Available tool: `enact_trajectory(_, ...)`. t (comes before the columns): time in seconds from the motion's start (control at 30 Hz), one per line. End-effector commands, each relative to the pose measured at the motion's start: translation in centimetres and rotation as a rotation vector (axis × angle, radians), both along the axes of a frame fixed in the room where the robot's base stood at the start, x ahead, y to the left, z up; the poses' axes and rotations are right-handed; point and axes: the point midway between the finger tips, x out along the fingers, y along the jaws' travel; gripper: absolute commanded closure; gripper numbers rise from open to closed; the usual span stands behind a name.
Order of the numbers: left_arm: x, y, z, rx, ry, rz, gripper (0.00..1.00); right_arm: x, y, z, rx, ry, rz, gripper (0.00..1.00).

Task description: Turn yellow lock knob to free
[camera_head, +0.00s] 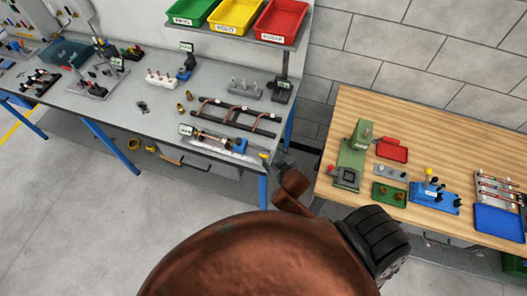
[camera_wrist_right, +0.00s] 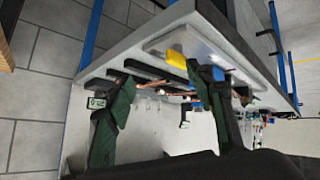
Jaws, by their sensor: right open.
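A yellow part (camera_head: 264,154) sits at the right end of a low fixture with a blue block (camera_head: 240,145), near the front right corner of the grey workbench. A yellow piece, likely the same one, shows near the bench edge in the right wrist view (camera_wrist_right: 177,56). Another small yellow knob (camera_head: 427,171) tops a blue device (camera_head: 434,195) on the wooden table; I cannot tell which knob is the lock. My right gripper (camera_wrist_right: 167,76) is open and empty, its dark fingers spread, apart from the yellow piece. My left gripper is not in view.
Copper tubes (camera_head: 225,104) lie on a dark rack behind the low fixture. Green, yellow and red bins (camera_head: 281,20) stand on a shelf above. A wooden table (camera_head: 350,110) with several devices stands at the right, across a gap. My reddish-brown arm fills the lower middle.

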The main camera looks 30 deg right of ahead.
Motion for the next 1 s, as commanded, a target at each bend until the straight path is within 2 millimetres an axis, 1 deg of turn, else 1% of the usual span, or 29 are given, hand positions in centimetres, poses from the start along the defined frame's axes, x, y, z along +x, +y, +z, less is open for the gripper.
enact_trajectory(0.03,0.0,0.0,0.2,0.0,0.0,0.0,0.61,1.9,0.8,2.2,-0.017,-0.064,0.03,0.51)
enact_trajectory(0.07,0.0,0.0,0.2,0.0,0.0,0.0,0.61,3.0,1.4,3.4,-0.023,-0.105,0.047,0.51)
enact_trajectory(0.1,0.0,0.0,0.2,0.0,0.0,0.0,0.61,4.5,2.3,5.0,-0.034,-0.162,0.075,0.51)
enact_trajectory(0.17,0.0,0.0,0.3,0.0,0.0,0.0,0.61,6.7,3.9,7.5,-0.052,-0.251,0.126,0.51)
enact_trajectory(0.2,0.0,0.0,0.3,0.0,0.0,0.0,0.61,8.2,5.3,9.4,-0.064,-0.315,0.167,0.51)
enact_trajectory(0.27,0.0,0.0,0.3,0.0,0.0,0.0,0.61,10.3,7.9,12.5,-0.082,-0.42,0.248,0.51)
enact_trajectory(0.3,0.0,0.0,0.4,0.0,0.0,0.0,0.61,11.5,10.0,14.7,-0.095,-0.495,0.315,0.51)
enact_trajectory(0.37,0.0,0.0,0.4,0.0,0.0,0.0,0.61,12.8,13.9,18.1,-0.112,-0.609,0.437,0.51)
enact_trajectory(0.4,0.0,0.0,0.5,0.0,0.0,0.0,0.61,13.2,16.9,20.1,-0.126,-0.683,0.535,0.51)
enact_trajectory(0.47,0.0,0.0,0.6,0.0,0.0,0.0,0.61,13.1,21.6,22.6,-0.148,-0.778,0.706,0.51)
enact_trajectory(0.5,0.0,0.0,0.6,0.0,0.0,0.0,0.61,12.5,24.7,23.6,-0.163,-0.823,0.829,0.51)
enact_trajectory(0.53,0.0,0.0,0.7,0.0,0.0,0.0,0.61,11.8,26.8,23.9,-0.175,-0.848,0.925,0.51)
enact_trajectory(0.57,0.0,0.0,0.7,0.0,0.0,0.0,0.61,11.0,28.8,23.9,-0.189,-0.865,1.024,0.51)
enact_trajectory(0.6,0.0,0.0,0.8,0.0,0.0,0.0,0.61,9.8,30.9,23.4,-0.211,-0.87,1.156,0.51)
enact_trajectory(0.67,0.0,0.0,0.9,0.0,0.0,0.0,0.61,7.8,33.3,21.7,-0.251,-0.842,1.353,0.51)
enact_trajectory(0.7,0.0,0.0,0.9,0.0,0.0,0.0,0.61,6.6,34.1,19.9,-0.283,-0.799,1.482,0.51)
enact_trajectory(0.73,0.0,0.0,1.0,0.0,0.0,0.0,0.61,5.8,34.2,18.4,-0.309,-0.753,1.575,0.51)
enact_trajectory(0.77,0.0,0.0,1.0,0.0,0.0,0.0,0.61,5.0,33.9,16.7,-0.339,-0.697,1.664,0.51)
enact_trajectory(0.8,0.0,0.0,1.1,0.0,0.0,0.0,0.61,4.3,32.9,14.3,-0.383,-0.604,1.771,0.51)
enact_trajectory(0.87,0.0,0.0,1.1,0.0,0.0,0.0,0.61,3.6,30.0,10.8,-0.455,-0.43,1.907,0.51)
enact_trajectory(0.9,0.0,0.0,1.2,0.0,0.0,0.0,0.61,3.6,27.2,8.6,-0.507,-0.294,1.976,0.51)
enact_trajectory(0.97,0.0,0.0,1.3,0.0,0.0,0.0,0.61,3.9,22.1,6.1,-0.584,-0.077,2.038,0.51)
enact_trajectory(1.0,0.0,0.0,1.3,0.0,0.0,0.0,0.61,4.2,18.4,5.0,-0.632,0.068,2.055,0.51)
